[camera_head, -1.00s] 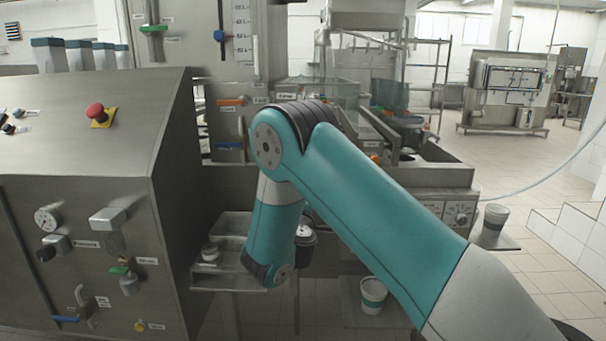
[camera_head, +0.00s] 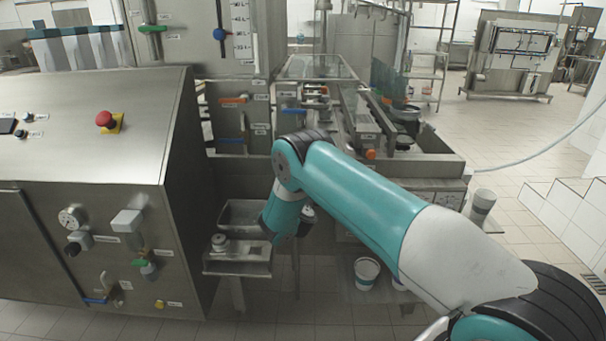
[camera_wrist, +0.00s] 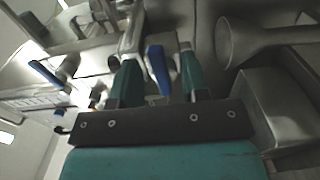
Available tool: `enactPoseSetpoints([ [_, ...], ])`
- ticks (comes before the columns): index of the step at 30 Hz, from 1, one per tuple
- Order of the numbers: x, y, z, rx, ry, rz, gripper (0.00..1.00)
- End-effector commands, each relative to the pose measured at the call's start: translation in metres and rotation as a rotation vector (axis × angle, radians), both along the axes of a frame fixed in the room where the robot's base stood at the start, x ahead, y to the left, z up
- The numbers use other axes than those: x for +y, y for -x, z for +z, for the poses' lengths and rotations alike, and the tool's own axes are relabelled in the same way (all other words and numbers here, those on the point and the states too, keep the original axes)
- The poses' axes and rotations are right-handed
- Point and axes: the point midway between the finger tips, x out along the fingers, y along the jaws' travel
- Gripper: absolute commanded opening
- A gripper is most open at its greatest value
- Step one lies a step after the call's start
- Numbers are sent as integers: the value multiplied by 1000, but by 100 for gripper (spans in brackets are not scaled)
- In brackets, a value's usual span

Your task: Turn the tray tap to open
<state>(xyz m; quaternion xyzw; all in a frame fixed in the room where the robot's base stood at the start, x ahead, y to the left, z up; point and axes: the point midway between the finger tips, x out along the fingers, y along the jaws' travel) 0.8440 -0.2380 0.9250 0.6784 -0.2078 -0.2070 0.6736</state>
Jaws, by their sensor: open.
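In the wrist view, a blue tap lever (camera_wrist: 158,70) stands between the two teal fingers of my gripper (camera_wrist: 158,60). The gripper is open, with a finger on either side of the lever; I cannot tell whether either touches it. A second blue lever (camera_wrist: 45,74) lies left of the fingers on metal pipework. I cannot read a label naming the tray tap. In the head view my gripper is hidden behind my arm.
Metal trays (camera_head: 237,264) jut out below the machine front, close to my arm. A white cup (camera_head: 366,272) stands low to the right. The control cabinet (camera_head: 90,190) fills the left. In the wrist view, a metal funnel-like part (camera_wrist: 240,42) is right of the fingers.

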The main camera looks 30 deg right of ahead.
Motion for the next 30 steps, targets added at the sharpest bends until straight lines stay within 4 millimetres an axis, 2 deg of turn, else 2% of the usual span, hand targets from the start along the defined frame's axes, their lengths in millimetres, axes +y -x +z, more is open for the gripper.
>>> enactPoseSetpoints([
  [6, -10, -15, 1, -1, 0, 1, 42],
  [14, -10, -16, 0, 0, 1, 2, 42],
  [15, -10, -16, 0, 0, 1, 2, 39],
  [20, -10, -16, 0, 0, 1, 2, 2],
  [21, -10, -16, 0, 0, 1, 2, 0],
  [30, -10, -16, -2, -14, -19, 2, 0],
])
